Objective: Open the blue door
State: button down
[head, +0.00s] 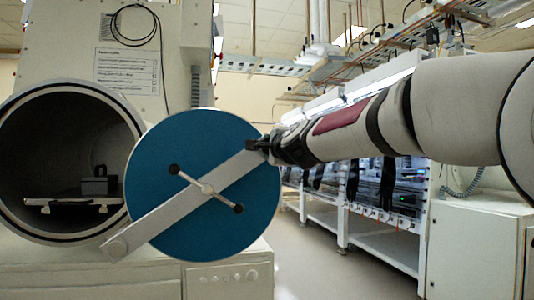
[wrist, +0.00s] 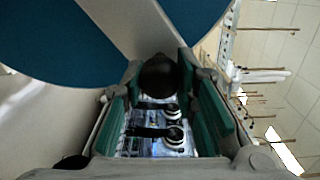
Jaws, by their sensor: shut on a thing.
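The blue door (head: 165,215) is a round disc in front of and to the right of the round chamber opening (head: 12,165), overlapping its right rim. Most of the opening is uncovered. A pale bar (head: 150,225) crosses the door diagonally, with a thin black-knobbed handle (head: 222,197) at its middle. My gripper (head: 264,146) is at the bar's upper right end. In the wrist view, my gripper's green finger pads are shut on a black round knob (wrist: 159,77), with the blue door (wrist: 60,40) beyond. The knob is mostly hidden by my gripper in the head view.
Inside the chamber, a tray (head: 60,203) bears a small dark grey box (head: 97,185). A base cabinet (head: 228,275) stands below the door. A white rack (head: 380,225) with equipment stands at the right. Floor shows between the cabinet and the rack.

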jog(key=shift+w+d+f+m+b, duration=0.1)
jog(key=shift+d+f+m+b, duration=0.05)
jog(key=shift+d+f+b, duration=0.3)
jog(key=shift+w+d+f+m+b, duration=0.1)
jog(key=shift+d+f+m+b, duration=0.1)
jog(key=shift+f+b, duration=0.35)
jog(key=c, duration=1.3)
grip_release()
jog(key=shift+a+r, duration=0.1)
jog(key=shift+r, duration=0.05)
